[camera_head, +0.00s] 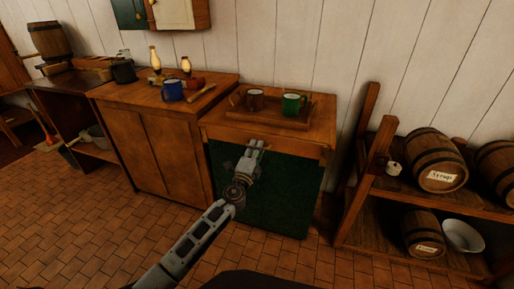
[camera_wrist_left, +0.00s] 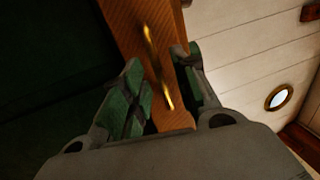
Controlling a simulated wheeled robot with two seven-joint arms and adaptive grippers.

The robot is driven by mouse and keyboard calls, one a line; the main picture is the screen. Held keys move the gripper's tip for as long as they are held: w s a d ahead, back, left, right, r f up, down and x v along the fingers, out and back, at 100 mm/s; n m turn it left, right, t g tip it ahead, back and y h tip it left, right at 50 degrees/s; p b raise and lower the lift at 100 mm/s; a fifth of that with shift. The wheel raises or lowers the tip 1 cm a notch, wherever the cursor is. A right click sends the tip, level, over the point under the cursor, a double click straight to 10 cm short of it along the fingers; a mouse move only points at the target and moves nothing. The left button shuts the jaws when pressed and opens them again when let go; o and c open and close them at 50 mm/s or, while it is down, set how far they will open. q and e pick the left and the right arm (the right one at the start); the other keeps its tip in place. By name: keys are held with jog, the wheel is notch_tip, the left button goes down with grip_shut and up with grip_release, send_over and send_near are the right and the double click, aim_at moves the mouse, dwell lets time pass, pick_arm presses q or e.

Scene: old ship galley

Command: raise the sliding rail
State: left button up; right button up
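A thin brass bar (camera_wrist_left: 157,66), which looks like the sliding rail, runs along the wooden edge of the green-fronted cabinet (camera_head: 283,200). In the left wrist view it shows between the two parted fingers of my left gripper (camera_wrist_left: 160,60). I cannot tell whether either finger touches it. In the head view my left gripper (camera_head: 258,145) is at the cabinet's upper front, just below the wooden top, and I cannot make out the bar there. My right gripper is not in view.
A wooden tray (camera_head: 268,119) with two mugs stands on the cabinet top. Left is a wooden counter (camera_head: 135,90) with a blue mug (camera_head: 173,91) and lamps. Right is a shelf rack (camera_head: 360,226) with barrels. The tiled floor in front is clear.

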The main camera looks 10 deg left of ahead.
pick_arm(q)
jog(key=shift+x, duration=0.75)
grip_shut()
